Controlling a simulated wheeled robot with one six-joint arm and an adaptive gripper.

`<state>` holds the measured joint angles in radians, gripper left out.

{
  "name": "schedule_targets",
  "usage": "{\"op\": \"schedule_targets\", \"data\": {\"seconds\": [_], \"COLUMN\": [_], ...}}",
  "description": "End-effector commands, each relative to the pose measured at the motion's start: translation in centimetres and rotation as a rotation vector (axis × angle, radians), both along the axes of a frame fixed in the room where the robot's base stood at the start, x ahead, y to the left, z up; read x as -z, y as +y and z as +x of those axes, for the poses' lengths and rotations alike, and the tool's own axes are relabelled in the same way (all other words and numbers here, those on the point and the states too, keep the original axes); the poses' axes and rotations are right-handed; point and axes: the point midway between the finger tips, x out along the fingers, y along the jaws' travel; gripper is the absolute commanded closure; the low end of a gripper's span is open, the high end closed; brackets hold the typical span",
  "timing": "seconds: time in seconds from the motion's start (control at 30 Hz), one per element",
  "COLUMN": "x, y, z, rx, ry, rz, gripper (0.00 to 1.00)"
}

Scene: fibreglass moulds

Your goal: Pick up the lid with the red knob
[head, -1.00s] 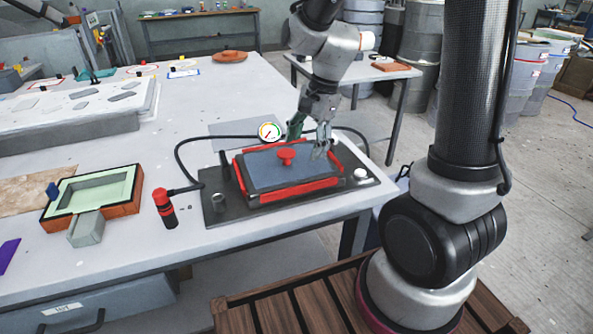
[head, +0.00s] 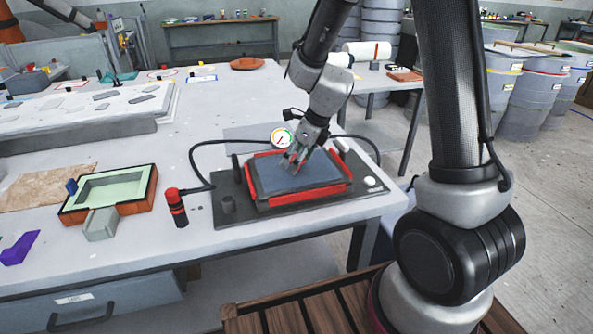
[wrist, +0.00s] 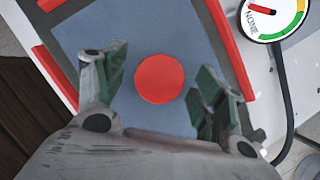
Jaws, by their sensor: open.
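The lid is a blue-grey panel (head: 318,177) lying inside a red-edged frame on the dark base plate; its surface also shows in the wrist view (wrist: 95,25). Its round red knob (wrist: 160,78) sits between my open fingers in the wrist view, with visible gaps on both sides. My gripper (head: 290,163) is over the lid, fingers pointing down, and hides most of the knob in the head view. My green-padded fingers also show in the wrist view (wrist: 163,88). I cannot tell how far the fingertips are above the lid.
A dial gauge (head: 281,137) with a black hose stands behind the frame. A red-topped black cylinder (head: 177,208) stands to the left, then an orange-sided mould (head: 140,197) with a pale green top.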

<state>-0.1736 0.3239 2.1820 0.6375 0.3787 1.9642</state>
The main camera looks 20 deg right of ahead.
Motion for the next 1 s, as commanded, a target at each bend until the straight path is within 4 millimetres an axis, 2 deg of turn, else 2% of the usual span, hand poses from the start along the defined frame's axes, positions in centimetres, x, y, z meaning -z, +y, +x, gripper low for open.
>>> {"op": "schedule_targets", "data": {"seconds": [0.1, 0.33, 0.67, 0.9, 1.0], "x": [0.8, 0.9, 0.9, 0.7, -0.1], "y": [0.2, 0.3, 0.3, 0.3, 0.3], "z": [0.3, 0.3, 0.3, 0.3, 0.4], "rx": [0.0, -0.001, -0.001, -0.001, -0.001], "ry": [-0.001, -0.002, -0.001, -0.002, -0.005], "rz": [-0.001, 0.0, -0.001, 0.0, 0.002], "gripper": [0.3, 0.32, 0.92, 0.94, 0.94]}}
